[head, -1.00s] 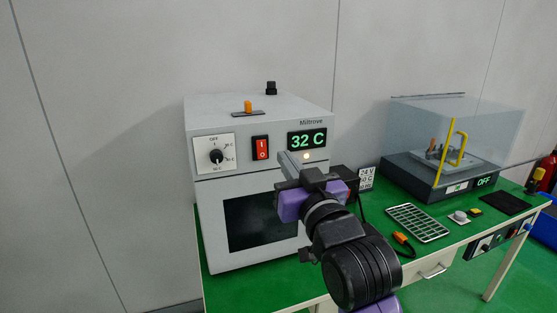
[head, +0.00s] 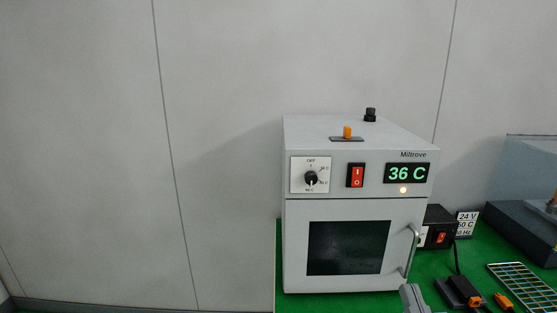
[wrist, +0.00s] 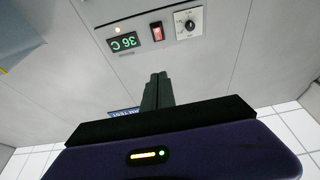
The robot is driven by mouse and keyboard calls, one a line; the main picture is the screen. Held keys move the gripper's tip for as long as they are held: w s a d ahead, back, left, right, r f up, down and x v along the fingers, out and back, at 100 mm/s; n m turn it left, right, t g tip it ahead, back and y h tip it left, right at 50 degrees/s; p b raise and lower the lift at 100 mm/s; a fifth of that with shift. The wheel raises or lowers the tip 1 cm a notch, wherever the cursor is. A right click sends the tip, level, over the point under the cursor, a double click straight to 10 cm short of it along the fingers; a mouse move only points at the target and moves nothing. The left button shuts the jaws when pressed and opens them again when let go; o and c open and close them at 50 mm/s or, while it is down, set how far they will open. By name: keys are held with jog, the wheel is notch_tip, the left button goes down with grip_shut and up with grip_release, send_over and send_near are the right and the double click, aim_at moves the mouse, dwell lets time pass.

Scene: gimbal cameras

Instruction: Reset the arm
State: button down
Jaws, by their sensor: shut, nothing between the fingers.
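My gripper (wrist: 157,88) shows in the wrist view with its two dark fingers shut together and nothing between them. In the head view only the grey tip of my gripper (head: 412,297) shows at the bottom edge, in front of the oven's lower right corner; the rest of the arm is out of the frame. The grey oven (head: 300,240) stands with its door shut. Its display (head: 407,173) reads 36 C, with an orange lamp lit below. The panel appears upside down in the wrist view, with the display (wrist: 123,42) there too.
The oven stands on a green bench top (head: 345,304). To its right are a black power box (head: 437,228), a wire rack (head: 522,279), orange connectors and the edge of a clear-covered device (head: 520,230). The wall space left of the oven is clear.

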jog(key=s+f+g, duration=0.2)
jog(key=s+f, duration=0.4)
jog(key=s, duration=0.4)
jog(key=s+f+g, duration=0.2)
jog(key=s+f, duration=0.4)
jog(key=s, duration=0.4)
jog(key=s+f+g, duration=0.3)
jog(key=s+f, duration=0.3)
jog(key=s, duration=0.4)
jog(key=shift+s, duration=0.3)
